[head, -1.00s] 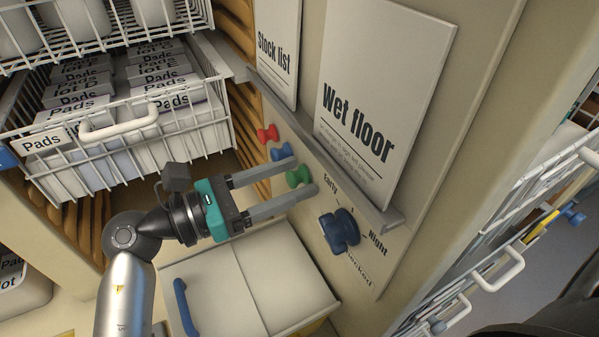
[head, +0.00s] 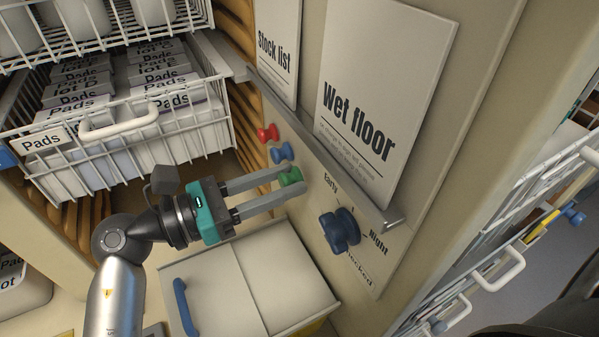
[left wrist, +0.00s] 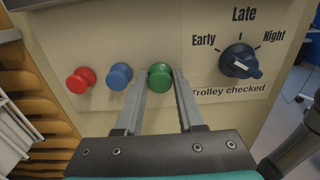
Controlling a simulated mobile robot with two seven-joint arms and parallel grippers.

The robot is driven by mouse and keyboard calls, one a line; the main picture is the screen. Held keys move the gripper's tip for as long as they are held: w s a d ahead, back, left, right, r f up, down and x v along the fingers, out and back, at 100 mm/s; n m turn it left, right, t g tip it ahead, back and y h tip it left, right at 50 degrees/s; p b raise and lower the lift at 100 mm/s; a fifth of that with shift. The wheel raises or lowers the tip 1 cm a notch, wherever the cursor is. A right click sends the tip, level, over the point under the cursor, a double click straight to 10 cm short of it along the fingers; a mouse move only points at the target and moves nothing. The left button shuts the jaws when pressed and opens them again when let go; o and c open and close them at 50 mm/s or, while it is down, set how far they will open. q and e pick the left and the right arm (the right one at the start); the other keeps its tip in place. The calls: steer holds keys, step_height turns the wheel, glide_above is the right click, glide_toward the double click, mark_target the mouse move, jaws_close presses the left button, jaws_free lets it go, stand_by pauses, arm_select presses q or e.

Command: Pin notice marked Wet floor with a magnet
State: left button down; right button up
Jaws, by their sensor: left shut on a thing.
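The white notice marked Wet floor (head: 385,65) stands on the grey ledge (head: 393,219) against the upright panel. The green magnet (head: 290,176) is between the fingers of my left gripper (head: 289,180), which is shut on it. In the left wrist view the green magnet (left wrist: 160,77) shows between the fingertips, in front of the panel's lower part. A blue magnet (head: 281,152) and a red magnet (head: 267,133) sit beside it on the panel, below the ledge. My right gripper is not in view.
A notice marked Stock list (head: 277,50) stands left of Wet floor. A blue dial knob (head: 340,230) sticks out below the ledge. A wire basket of Pads boxes (head: 120,125) is at left, and a lidded bin (head: 240,275) stands below my gripper.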

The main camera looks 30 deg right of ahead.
mark_target(281, 183)
arm_select(q)
steer(key=shift+s+a+b, duration=0.1)
steer(key=shift+a+b, duration=0.3)
steer(key=shift+a, duration=1.55)
